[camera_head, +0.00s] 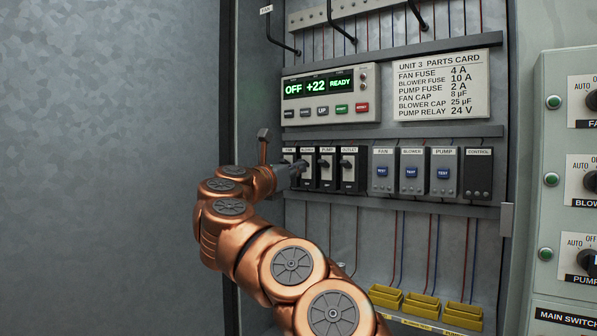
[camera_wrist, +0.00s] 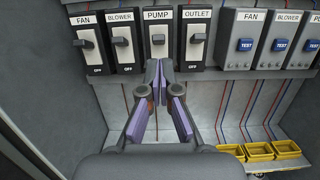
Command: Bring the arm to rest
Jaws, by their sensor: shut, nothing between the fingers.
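My gripper (camera_head: 284,175) is at the end of my copper arm, at the left end of the row of black breakers inside the open cabinet. In the wrist view its fingers (camera_wrist: 160,74) are together with nothing between them. The fingertips appear over the lower part of the PUMP breaker (camera_wrist: 158,38); whether they touch it cannot be told. The FAN (camera_wrist: 85,42), BLOWER (camera_wrist: 121,42) and OUTLET (camera_wrist: 197,40) breakers stand beside it. In the head view my gripper and arm partly hide the left breakers.
A control panel (camera_head: 330,97) reads OFF, +22, READY. Relays with blue TEST buttons (camera_head: 411,172) sit right of the breakers. Yellow bins (camera_head: 424,303) stand on the cabinet floor. The open cabinet edge (camera_head: 228,80) is close to my arm's left. A switch box (camera_head: 556,150) stands right.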

